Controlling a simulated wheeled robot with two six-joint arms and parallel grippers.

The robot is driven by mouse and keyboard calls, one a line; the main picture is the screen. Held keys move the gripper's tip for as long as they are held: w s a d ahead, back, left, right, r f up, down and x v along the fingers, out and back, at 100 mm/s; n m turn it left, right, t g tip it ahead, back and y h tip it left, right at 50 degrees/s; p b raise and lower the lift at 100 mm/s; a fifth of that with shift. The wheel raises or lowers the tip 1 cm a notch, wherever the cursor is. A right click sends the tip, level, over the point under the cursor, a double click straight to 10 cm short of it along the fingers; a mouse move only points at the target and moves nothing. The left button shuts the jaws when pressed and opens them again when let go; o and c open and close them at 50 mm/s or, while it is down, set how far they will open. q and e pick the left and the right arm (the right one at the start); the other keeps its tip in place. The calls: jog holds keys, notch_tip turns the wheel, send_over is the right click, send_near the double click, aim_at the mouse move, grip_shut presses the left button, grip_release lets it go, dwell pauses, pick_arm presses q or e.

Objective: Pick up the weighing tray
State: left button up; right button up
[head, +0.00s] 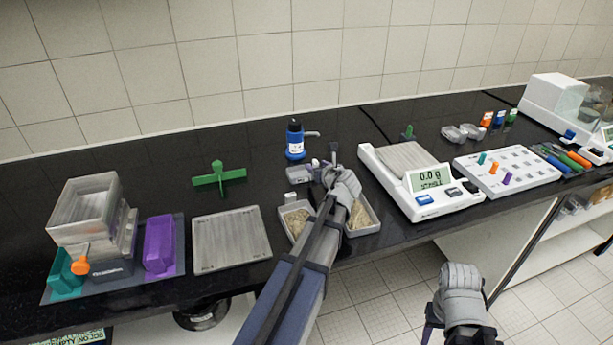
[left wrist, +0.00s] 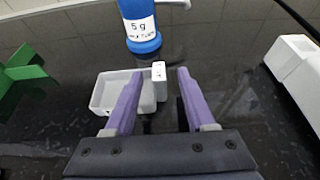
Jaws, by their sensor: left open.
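A small pale tray, which looks like the weighing tray (head: 297,175), lies on the dark bench by the blue bottle. In the left wrist view the tray (left wrist: 105,95) is white and shallow, with an upright white block (left wrist: 159,73) at its right end. My left gripper (head: 326,158) is open; in the left wrist view its purple fingers (left wrist: 158,82) stand apart, with the block between them and the left finger crossing in front of the tray. I cannot tell whether they touch it. My right gripper (head: 458,325) hangs low in front of the bench, its jaw state unclear.
A blue bottle marked 5 g (left wrist: 140,25) stands just behind the tray. A green cross-shaped stand (head: 219,178) is to the left, a balance reading 0.0 g (head: 425,196) to the right. Sample trays (head: 364,218) lie beneath my left arm.

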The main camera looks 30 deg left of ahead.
pick_arm(q)
jog(key=shift+c, duration=0.3)
grip_shut()
dwell(0.3)
